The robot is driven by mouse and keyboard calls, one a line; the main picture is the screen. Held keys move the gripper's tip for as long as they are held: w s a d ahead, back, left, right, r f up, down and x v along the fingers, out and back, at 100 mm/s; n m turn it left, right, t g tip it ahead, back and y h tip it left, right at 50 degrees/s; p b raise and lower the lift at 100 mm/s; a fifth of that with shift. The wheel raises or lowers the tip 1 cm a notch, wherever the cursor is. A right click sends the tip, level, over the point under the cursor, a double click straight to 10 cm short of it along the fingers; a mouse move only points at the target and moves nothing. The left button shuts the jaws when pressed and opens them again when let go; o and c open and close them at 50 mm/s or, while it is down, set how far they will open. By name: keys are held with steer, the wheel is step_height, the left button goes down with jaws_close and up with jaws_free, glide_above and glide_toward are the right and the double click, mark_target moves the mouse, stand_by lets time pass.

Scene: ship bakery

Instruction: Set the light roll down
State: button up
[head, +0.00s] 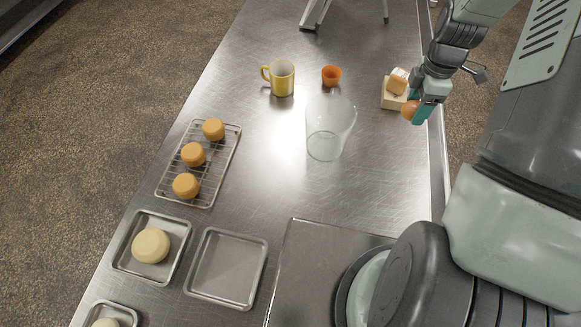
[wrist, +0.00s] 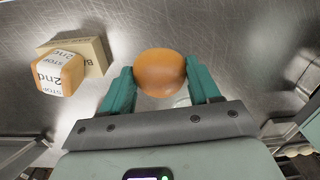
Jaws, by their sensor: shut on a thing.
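My gripper (head: 424,103) is at the right edge of the steel counter. It is shut on an orange-brown roll (head: 410,110). In the wrist view the roll (wrist: 161,73) sits between the two teal fingertips, apparently above the counter. Which roll the task calls light is not certain. A pale round roll (head: 151,245) lies in a metal tray (head: 176,268) at lower left. Another pale one (head: 106,323) is partly cut off in a tray below. Several golden rolls stand on a wire rack (head: 173,195). An empty metal tray (head: 228,270) stands to the right of the pale roll's tray.
A beige box (head: 390,101) with an orange-and-white labelled block (wrist: 60,72) on it is close beside my gripper. The counter between rack and glass is clear.

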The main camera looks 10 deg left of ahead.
step_height(320, 180, up, 10)
steer(key=shift+f, duration=0.1)
steer(key=a, duration=0.1)
steer(key=n, duration=1.5)
glide_above(267, 185)
step_height(267, 185, down, 16)
steer(key=shift+r, duration=0.1)
steer(key=shift+f, duration=2.4)
steer(key=shift+f, duration=0.1)
steer(key=o, duration=1)
steer(key=shift+o, duration=0.2)
